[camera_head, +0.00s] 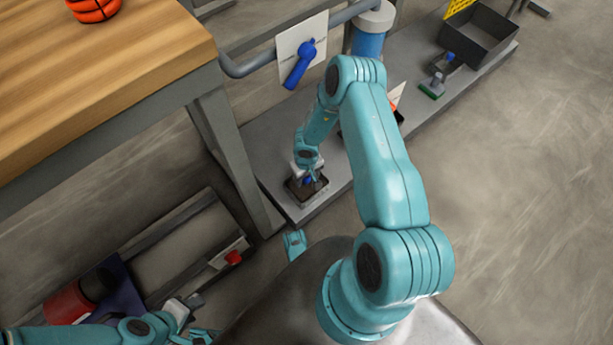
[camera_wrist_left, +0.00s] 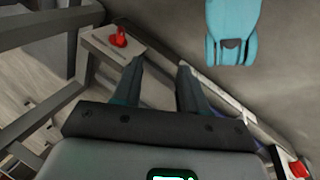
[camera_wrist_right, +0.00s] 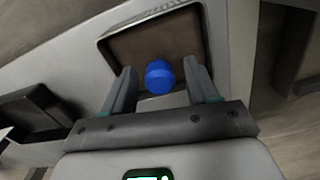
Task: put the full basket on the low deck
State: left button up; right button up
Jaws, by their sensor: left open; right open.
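The full basket (camera_head: 293,194) is a shallow dark square tray with brown contents and a blue knob (camera_wrist_right: 159,77). It sits on the near end of the grey low deck (camera_head: 264,151). The basket (camera_wrist_right: 108,47) fills the upper part of the right wrist view. My right gripper (camera_head: 310,178) is over it, open, with the knob between its fingers; I cannot tell whether they touch it. My left gripper (camera_head: 196,322) is open and empty, low at the bottom left, near a rail frame; its fingers (camera_wrist_left: 160,75) also show in the left wrist view.
A wooden-topped table (camera_head: 90,75) stands left of the deck. A blue lever (camera_head: 300,66) on a white plate and a pipe rise behind. Further along the deck are a green-based brush (camera_head: 432,87) and a dark open box (camera_head: 478,38). A red knob (camera_head: 233,257) sits on the rail frame.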

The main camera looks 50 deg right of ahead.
pick_arm(q)
notch_tip(320, 180, up, 6)
jog(key=s+d+p, duration=0.1)
jog(key=p, duration=0.5)
jog(key=shift+s+r+m+g, duration=0.15)
jog(key=shift+s+m+g, duration=0.15)
jog(key=shift+g, duration=0.1)
pick_arm(e)
notch_tip(320, 180, up, 11)
jog(key=shift+r, duration=0.2)
pick_arm(q)
jog(key=shift+s+d, duration=0.1)
pick_arm(e)
jog(key=shift+s, duration=0.1)
